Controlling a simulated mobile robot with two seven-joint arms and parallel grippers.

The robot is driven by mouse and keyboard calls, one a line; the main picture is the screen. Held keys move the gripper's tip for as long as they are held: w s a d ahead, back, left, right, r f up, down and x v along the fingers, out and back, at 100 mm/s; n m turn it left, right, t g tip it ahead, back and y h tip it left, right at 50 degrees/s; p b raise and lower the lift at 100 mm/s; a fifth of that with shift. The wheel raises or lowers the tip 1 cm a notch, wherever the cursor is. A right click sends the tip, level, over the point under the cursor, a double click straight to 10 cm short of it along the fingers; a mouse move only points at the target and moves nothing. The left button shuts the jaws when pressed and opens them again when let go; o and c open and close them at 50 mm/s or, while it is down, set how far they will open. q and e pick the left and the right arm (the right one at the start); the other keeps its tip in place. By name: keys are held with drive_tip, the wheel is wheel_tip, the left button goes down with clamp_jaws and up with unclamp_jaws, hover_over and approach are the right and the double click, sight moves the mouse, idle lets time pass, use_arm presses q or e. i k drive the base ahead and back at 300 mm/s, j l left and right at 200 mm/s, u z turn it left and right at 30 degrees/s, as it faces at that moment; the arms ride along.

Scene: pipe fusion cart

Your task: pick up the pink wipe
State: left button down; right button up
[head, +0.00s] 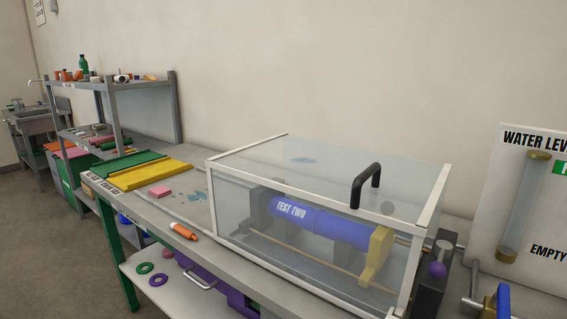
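A small pink block-like thing (159,191), which looks like the pink wipe, lies flat on the grey bench top. It sits between the yellow tray and the clear test box, with bare bench around it. Neither of my grippers shows in the head view, so I cannot see whether they are open or shut.
A clear box (225,215) with a black handle covers a blue pipe marked TEST TWO. A yellow tray (150,176) and a green one (125,163) lie left of the pink thing. An orange marker (184,231) lies at the bench's front edge. A shelf (140,84) stands behind.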

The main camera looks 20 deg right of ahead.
sight(158, 191)
drive_tip(key=i+j, duration=0.25)
drive_tip(key=i+j+z, duration=0.1)
drive_tip(key=i+j, duration=0.15)
drive_tip(key=j, duration=0.2)
drive_tip(key=i+j+z, duration=0.1)
drive_tip(key=i+j, duration=0.4)
drive_tip(key=j, duration=0.2)
drive_tip(key=i+j+z, duration=0.1)
drive_tip(key=j, duration=0.3)
drive_tip(key=i, duration=0.1)
